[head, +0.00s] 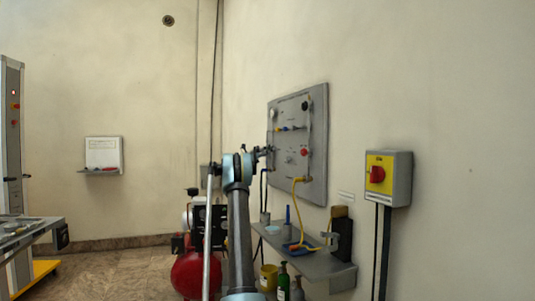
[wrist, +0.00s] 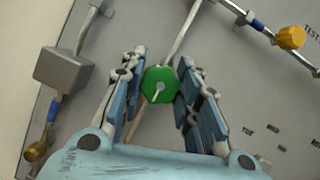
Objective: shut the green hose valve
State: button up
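The green valve knob (wrist: 160,85) is a green, roughly octagonal knob with a pale pointer mark, on a thin pipe on the grey panel (wrist: 225,75). In the wrist view my gripper (wrist: 160,75) has its two fingers apart, one on each side of the knob. I cannot tell whether either finger touches it. In the head view my gripper (head: 266,151) is at the left part of the wall panel (head: 318,180), small and partly hidden by my arm. The green knob cannot be made out there.
In the wrist view, a yellow knob (wrist: 291,37) is at upper right and a grey box (wrist: 63,70) at left.

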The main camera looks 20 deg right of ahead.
jog(key=shift+w+m, duration=0.1)
jog(key=shift+m, duration=0.2)
jog(key=shift+m+g, duration=0.9)
jog(key=shift+m, duration=0.7)
jog(key=shift+m+g, duration=0.9)
jog(key=shift+m, duration=0.7)
jog(key=o, duration=1.1)
jog(key=shift+a, duration=0.1)
jog(key=v, duration=1.2)
jog(key=shift+f, duration=0.1)
